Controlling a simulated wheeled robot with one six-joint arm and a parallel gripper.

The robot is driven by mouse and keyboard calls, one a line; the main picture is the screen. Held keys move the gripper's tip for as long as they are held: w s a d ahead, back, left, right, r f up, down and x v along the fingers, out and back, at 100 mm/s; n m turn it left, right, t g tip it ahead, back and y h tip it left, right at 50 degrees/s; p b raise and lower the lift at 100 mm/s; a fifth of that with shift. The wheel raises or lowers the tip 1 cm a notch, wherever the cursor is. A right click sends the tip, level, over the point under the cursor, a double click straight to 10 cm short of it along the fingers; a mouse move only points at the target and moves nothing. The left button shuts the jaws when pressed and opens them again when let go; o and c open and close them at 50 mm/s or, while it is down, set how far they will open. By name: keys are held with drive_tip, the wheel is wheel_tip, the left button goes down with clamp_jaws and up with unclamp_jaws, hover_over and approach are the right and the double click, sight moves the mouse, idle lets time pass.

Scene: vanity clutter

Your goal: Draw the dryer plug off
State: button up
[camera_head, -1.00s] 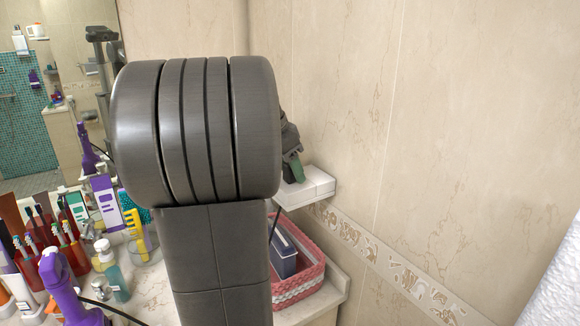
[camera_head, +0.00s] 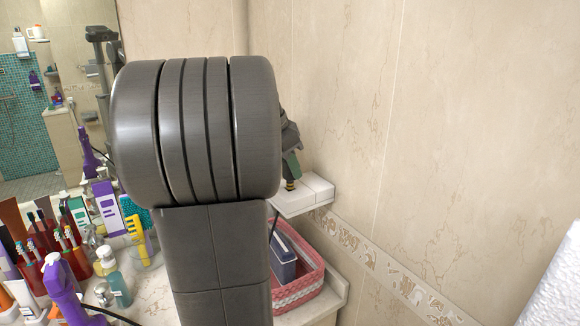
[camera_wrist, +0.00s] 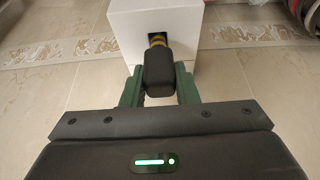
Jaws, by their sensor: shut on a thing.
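The black dryer plug (camera_wrist: 158,76) is between the green fingers of my gripper (camera_wrist: 158,70) in the wrist view. My gripper is shut on its sides. A yellow-brass banded part of the plug (camera_wrist: 157,40) shows between its black body and the dark opening of the white socket box (camera_wrist: 125,30). Whether its tip is still inside the opening I cannot tell. In the head view my gripper (camera_head: 292,165) is just above the white box (camera_head: 316,188), with the yellow band (camera_head: 290,185) showing below the fingers. My arm hides part of this view.
A pink and white basket (camera_head: 302,290) with a dark blue box (camera_head: 283,262) stands below the socket box. A purple appliance (camera_head: 62,285) with a black cord stands at left among bottles and brushes. The tiled wall is close on the right.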

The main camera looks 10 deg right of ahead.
drive_tip(key=shift+r+p, duration=1.15)
drive_tip(key=shift+r, duration=0.5)
